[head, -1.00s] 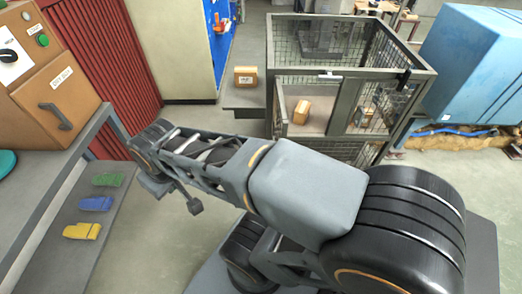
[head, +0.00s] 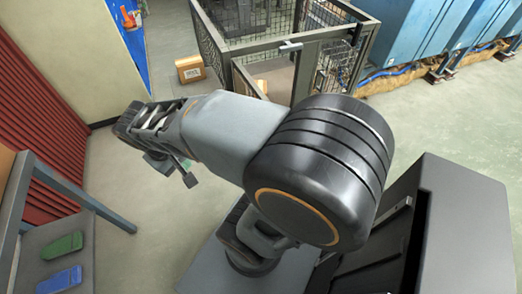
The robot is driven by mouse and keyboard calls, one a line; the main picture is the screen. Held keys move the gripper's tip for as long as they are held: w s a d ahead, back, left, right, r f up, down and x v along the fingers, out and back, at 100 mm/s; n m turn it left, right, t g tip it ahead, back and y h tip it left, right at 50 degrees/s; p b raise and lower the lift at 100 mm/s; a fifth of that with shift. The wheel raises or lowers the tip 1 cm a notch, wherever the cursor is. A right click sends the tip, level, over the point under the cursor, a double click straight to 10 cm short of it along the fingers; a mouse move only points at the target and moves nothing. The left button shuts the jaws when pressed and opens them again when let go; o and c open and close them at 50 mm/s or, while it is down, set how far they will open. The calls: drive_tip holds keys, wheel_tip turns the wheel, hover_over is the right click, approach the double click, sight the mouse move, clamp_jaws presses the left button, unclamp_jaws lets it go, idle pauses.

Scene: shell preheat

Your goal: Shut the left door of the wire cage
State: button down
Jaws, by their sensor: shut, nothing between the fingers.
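The wire cage (head: 300,42) stands at the top centre of the head view, a dark frame with mesh walls. Its left door (head: 243,80) shows as a narrow, steeply angled mesh panel at the left of the front opening, and it looks open. My forearm hides its lower part. A latch-like bar (head: 291,47) sits on the front top rail. My gripper (head: 188,178) is at the far end of my arm, left of and nearer than the cage, apart from the door. It is shut and empty, partly hidden by the wrist.
A cardboard box (head: 190,68) stands left of the cage; another (head: 262,86) shows inside. Blue cabinets (head: 420,45) stand at right. A grey shelf (head: 100,212) at left holds a green piece (head: 63,245) and a blue piece (head: 59,281).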

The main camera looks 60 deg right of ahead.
drive_tip(key=w+d+f+m+g+h+b, duration=0.1)
drive_tip(key=d+f+m+g+h+b, duration=0.2)
drive_tip(key=d+f+g+h+b, duration=0.5)
drive_tip(key=w+d+f+m+g+h+b, duration=0.15)
drive_tip(key=d+f+h+b, duration=0.25)
drive_tip(key=d+f+b, duration=0.9)
drive_tip(key=s+a+f+b+x, duration=0.1)
drive_tip(key=x, duration=1)
drive_tip(key=shift+s+m, duration=0.25)
drive_tip(key=shift+m, duration=0.1)
drive_tip(key=shift+d+f+b, duration=0.1)
drive_tip(key=shift+b, duration=0.2)
